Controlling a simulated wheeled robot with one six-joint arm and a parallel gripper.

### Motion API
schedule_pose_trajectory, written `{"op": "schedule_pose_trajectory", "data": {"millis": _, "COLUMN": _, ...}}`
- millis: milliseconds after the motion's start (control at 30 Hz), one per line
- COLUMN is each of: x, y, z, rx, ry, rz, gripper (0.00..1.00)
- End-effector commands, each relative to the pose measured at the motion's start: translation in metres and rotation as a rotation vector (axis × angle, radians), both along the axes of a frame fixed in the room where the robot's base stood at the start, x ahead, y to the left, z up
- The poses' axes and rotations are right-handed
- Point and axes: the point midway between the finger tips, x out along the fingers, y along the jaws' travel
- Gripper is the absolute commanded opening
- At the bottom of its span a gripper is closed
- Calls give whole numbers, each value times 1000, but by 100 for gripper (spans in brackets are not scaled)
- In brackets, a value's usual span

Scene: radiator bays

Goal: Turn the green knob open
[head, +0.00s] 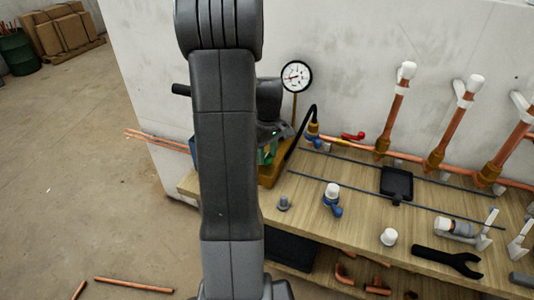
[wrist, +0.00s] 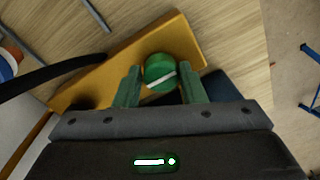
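The green knob (wrist: 158,66) is round with a white stripe across it. It sits on a yellow-orange block (wrist: 88,88) in the wrist view. The block also shows in the head view (head: 274,172), partly hidden behind my arm. My gripper (wrist: 160,78) is open, with one green finger on each side of the knob's near part. I see gaps between the fingers and the knob, and I cannot tell how far the fingers reach down. In the head view my arm hides most of my gripper and the knob.
A pressure gauge (head: 296,77) stands behind the block, and a black hose (head: 301,130) curves beside it. A copper pipe with a red-handled valve (head: 352,136) runs along the wall. The wooden bench holds a black wrench (head: 447,260), a white cap (head: 389,237) and blue-handled valve (head: 332,203).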

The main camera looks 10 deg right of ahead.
Motion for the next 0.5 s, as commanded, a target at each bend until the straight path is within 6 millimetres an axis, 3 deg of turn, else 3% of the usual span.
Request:
{"op": "schedule_pose_trajectory", "data": {"millis": 100, "x": 0, "y": 0, "z": 1, "rx": 0, "ry": -1, "rz": 0, "gripper": 56}}
{"op": "schedule_pose_trajectory", "data": {"millis": 367, "x": 0, "y": 0, "z": 1, "rx": 1, "ry": 1, "rz": -1, "gripper": 56}}
{"op": "schedule_pose_trajectory", "data": {"millis": 500, "x": 0, "y": 0, "z": 11, "rx": 0, "ry": -1, "rz": -1, "gripper": 56}}
